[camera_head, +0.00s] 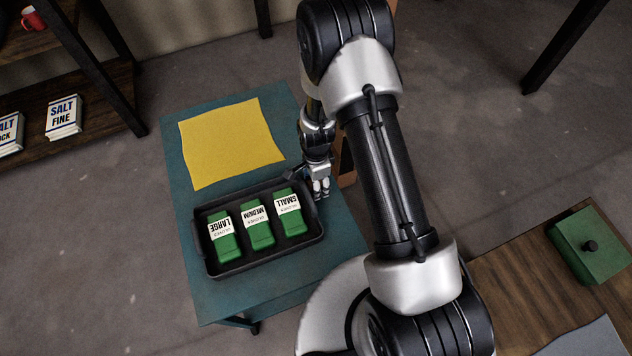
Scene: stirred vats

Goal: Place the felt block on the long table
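I cannot pick out a felt block for certain in the head view. My gripper (321,188) points down over the right side of a teal table (185,165), just beyond the upper right corner of a black tray (213,271). Its fingertips are small and partly in shadow, so I cannot tell if they are open or shut. I see nothing clearly held between them. A wooden table (503,290) at the lower right may be the long table; only part of it shows, and my arm covers its left end.
The tray holds green glove packs labelled large (223,236), medium (257,226) and small (289,213). A yellow cloth (230,145) lies behind it. A green box with a black knob (590,247) stands on the wooden table. A shelf (100,95) holds salt packs (63,118).

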